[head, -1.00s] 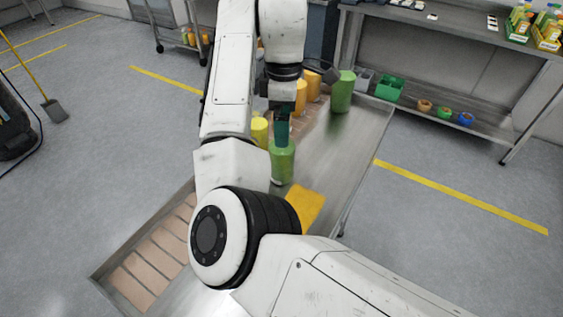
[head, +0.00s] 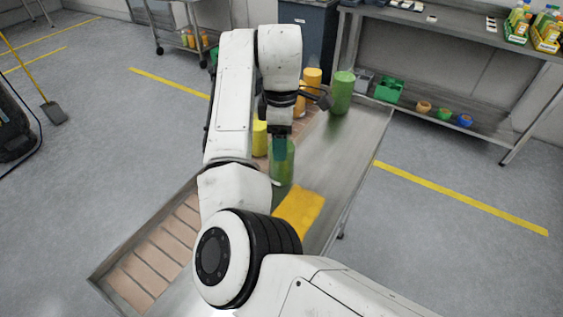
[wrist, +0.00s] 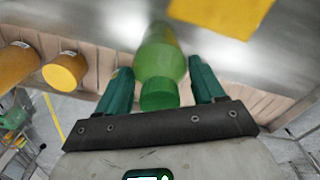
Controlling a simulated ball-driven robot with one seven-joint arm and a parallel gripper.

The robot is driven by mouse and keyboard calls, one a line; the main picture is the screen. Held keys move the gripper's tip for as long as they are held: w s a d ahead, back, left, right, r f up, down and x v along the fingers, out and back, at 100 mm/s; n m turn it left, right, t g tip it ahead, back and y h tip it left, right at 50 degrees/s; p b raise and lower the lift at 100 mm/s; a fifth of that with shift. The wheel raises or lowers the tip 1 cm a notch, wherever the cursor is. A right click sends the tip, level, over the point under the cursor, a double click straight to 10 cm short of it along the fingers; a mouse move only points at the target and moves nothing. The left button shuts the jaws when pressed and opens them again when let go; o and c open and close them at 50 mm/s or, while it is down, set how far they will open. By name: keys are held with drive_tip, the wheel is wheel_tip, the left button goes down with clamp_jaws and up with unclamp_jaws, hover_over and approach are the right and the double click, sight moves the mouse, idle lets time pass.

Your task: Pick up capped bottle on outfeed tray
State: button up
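A green capped bottle (head: 281,172) stands on the metal outfeed tray (head: 350,160), below my gripper (head: 281,146) in the head view. In the wrist view the same green bottle (wrist: 160,62), with its round green cap nearest the camera, lies between the two teal fingers of my gripper (wrist: 159,68). The fingers are spread, with a gap on both sides of the bottle. Part of the bottle is hidden behind the fingers in the head view.
A second green bottle (head: 342,92) stands farther back on the tray. Yellow (head: 259,138) and orange (head: 313,88) containers stand beside the slatted strip. A yellow cloth-like piece (head: 300,209) lies close in front of the bottle. The tray's right side is clear.

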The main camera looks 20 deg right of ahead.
clamp_jaws()
idle(0.4)
drive_tip(key=shift+r, duration=0.1)
